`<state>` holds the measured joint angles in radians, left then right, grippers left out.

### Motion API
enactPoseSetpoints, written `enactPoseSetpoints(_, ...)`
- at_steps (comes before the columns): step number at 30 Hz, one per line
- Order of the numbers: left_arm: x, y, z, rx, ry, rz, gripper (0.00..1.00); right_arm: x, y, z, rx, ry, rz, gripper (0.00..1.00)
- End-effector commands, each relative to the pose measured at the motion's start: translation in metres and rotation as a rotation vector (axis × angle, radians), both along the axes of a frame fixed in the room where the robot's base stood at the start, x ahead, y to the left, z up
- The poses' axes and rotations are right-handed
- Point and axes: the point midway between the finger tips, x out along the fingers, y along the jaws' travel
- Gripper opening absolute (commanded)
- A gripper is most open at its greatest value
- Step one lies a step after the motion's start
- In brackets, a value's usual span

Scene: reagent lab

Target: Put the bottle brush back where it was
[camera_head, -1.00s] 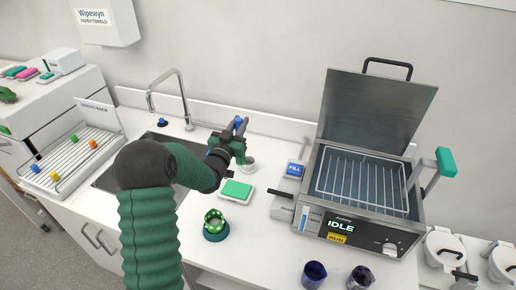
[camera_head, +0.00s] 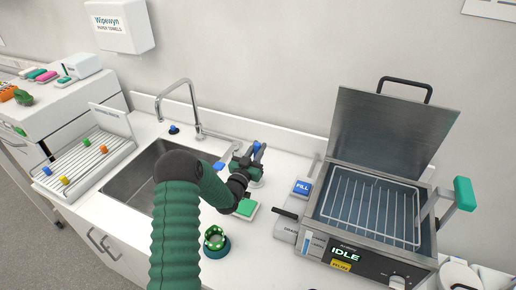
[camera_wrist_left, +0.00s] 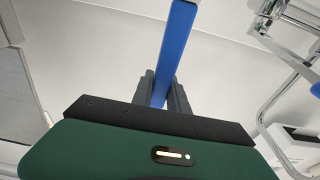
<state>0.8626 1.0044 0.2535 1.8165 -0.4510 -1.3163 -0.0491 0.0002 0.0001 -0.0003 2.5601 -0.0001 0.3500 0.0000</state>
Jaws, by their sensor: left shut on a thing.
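My left gripper (camera_head: 252,154) is shut on a blue bar, which looks like the bottle brush's handle (camera_head: 262,148). In the left wrist view the blue handle (camera_wrist_left: 177,45) rises between the two dark fingers (camera_wrist_left: 161,92). The brush's bristle end cannot be made out. The gripper is right of the sink, behind the green-topped pad (camera_head: 247,210). A small pale round piece (camera_head: 257,183) shows just below the gripper; I cannot tell whether the brush touches it. My right gripper is not in view.
The sink (camera_head: 135,190) and its tap (camera_head: 196,110) lie to the left, with a wire drying rack (camera_head: 88,165) beyond. A green dotted ring on a teal base (camera_head: 215,246) stands in front. The open metal bath (camera_head: 372,215) and blue-labelled block (camera_head: 302,188) are to the right.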

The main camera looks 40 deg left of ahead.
Motion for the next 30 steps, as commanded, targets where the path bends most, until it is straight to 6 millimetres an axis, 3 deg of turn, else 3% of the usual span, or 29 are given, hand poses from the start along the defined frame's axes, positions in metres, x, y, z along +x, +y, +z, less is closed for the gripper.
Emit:
enactPoseSetpoints(8,-0.001,0.001,-0.004,0.002,-0.001,0.001,0.0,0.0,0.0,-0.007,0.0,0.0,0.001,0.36)
enactPoseSetpoints(9,-0.001,0.001,-0.002,0.001,-0.002,0.001,0.25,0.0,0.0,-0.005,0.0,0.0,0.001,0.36)
enactPoseSetpoints(13,0.0,-0.001,-0.002,0.002,-0.001,0.0,0.41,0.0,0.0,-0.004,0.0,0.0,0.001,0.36)
enactPoseSetpoints(24,-0.001,0.001,0.006,0.001,-0.002,0.001,0.41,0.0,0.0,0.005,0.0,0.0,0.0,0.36)
enactPoseSetpoints(30,-0.042,-0.012,-0.008,0.0,0.002,0.001,0.41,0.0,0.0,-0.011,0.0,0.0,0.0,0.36)
